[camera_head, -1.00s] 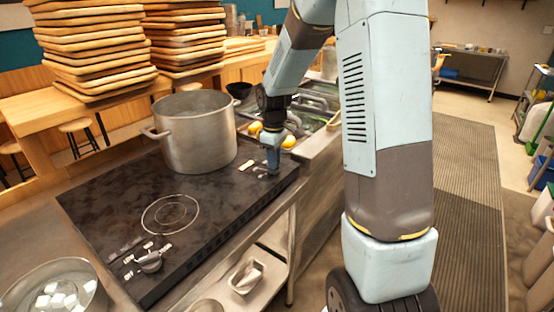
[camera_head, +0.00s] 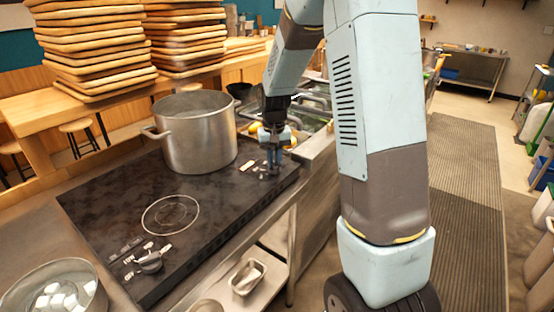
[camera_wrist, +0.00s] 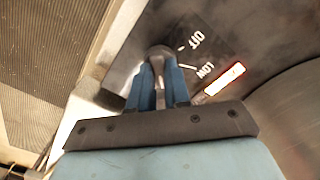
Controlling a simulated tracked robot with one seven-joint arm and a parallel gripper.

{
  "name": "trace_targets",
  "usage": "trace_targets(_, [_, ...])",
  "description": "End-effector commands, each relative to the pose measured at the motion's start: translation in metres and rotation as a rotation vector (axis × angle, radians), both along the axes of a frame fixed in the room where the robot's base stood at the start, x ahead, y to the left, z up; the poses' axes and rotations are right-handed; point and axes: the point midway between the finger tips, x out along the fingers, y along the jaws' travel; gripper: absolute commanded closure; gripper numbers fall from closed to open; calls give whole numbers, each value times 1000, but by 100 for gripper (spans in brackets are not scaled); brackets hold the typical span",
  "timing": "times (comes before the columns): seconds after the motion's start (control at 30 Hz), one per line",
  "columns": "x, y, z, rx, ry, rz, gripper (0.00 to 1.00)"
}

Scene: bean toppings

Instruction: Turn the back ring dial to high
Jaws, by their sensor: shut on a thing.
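The back ring dial (camera_wrist: 160,52) shows in the wrist view as a grey metal knob with a raised grip. White OFF and LOW labels lie on the dark cooktop beside it; no HIGH label is visible. My gripper (camera_wrist: 161,78) has its blue fingers on both sides of the knob's grip and is shut on it. In the head view my gripper (camera_head: 273,162) points down at the cooktop's far right corner and mostly hides this dial. The dark cooktop (camera_head: 110,205) carries a second, front dial (camera_head: 150,262) near its left front corner.
A large metal pot (camera_head: 198,135) stands on the cooktop, left of my gripper. A lit strip (camera_wrist: 224,78) lies beside the labels. A bowl with white cubes (camera_head: 62,290) is at the front left. Tray stacks (camera_head: 95,50) stand behind.

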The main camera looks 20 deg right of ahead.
Motion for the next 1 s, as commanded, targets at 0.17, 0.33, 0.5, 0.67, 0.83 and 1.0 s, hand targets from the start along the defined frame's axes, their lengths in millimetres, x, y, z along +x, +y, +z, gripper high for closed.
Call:
trace_targets(0.17, [3, 0, 2, 0, -9, -152, 100])
trace_targets(0.33, [3, 1, 2, 1, -8, -274, 100])
trace_targets(0.5, [3, 1, 2, 1, -8, -366, 100])
trace_targets(0.67, [3, 1, 2, 2, -7, -419, 100])
trace_targets(0.83, [2, 1, 1, 3, -6, -446, 100])
trace_targets(1.0, [2, 1, 1, 3, -6, -453, 100])
